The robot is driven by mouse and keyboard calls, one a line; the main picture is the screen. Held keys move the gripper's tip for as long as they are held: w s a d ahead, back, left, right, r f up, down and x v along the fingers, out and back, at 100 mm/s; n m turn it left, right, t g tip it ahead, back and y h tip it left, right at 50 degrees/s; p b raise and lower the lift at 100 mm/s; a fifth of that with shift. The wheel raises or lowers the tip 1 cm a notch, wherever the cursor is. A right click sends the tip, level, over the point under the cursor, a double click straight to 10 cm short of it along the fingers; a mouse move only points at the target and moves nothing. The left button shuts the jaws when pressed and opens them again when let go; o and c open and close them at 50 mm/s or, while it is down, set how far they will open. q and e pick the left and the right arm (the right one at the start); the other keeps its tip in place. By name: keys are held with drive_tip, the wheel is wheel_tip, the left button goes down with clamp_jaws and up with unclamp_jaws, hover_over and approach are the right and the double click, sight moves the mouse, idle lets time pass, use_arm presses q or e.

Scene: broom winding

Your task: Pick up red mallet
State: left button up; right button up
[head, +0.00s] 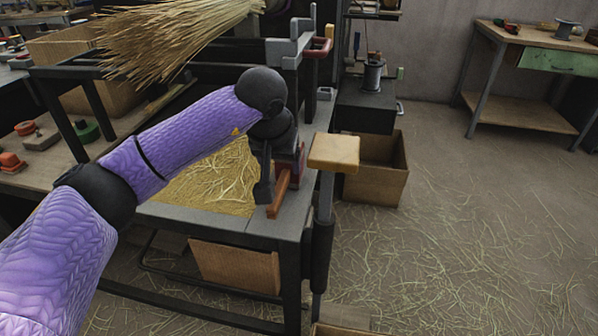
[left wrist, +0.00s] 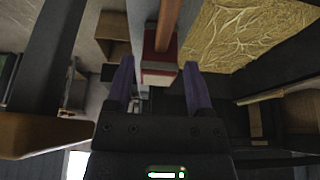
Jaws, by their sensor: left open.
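The red mallet (head: 279,194) lies at the right edge of the workbench, its orange-brown handle pointing toward the front. Its red head is partly hidden behind my left gripper (head: 266,184) in the head view. In the left wrist view the red mallet (left wrist: 161,70) shows its red head and its handle running up the picture. The left gripper (left wrist: 158,66) is open, with its two purple fingers on either side of the head in that view. I cannot tell whether they touch it. My right gripper is not in view.
The workbench (head: 222,222) has a tray of straw (head: 215,180) left of the mallet. A padded tan block (head: 334,153) stands on a post just right. A large straw bundle (head: 170,35) and grey clamp (head: 288,52) rise behind. The floor at right is open, strewn with straw.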

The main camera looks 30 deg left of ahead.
sight(282, 180)
use_arm(q)
drive_tip(key=b+x, duration=0.2)
drive_tip(key=x, duration=0.1)
drive_tip(key=b+x, duration=0.2)
drive_tip(key=x, duration=0.1)
drive_tip(key=b+x, duration=0.1)
drive_tip(key=x, duration=0.2)
drive_tip(key=shift+s+a+b, duration=0.15)
drive_tip(key=shift+s+b, duration=0.2)
drive_tip(key=shift+b, duration=0.05)
drive_tip(key=shift+w+f, duration=0.15)
drive_tip(key=shift+w, duration=0.05)
drive_tip(key=shift+r, duration=0.35)
clamp_jaws()
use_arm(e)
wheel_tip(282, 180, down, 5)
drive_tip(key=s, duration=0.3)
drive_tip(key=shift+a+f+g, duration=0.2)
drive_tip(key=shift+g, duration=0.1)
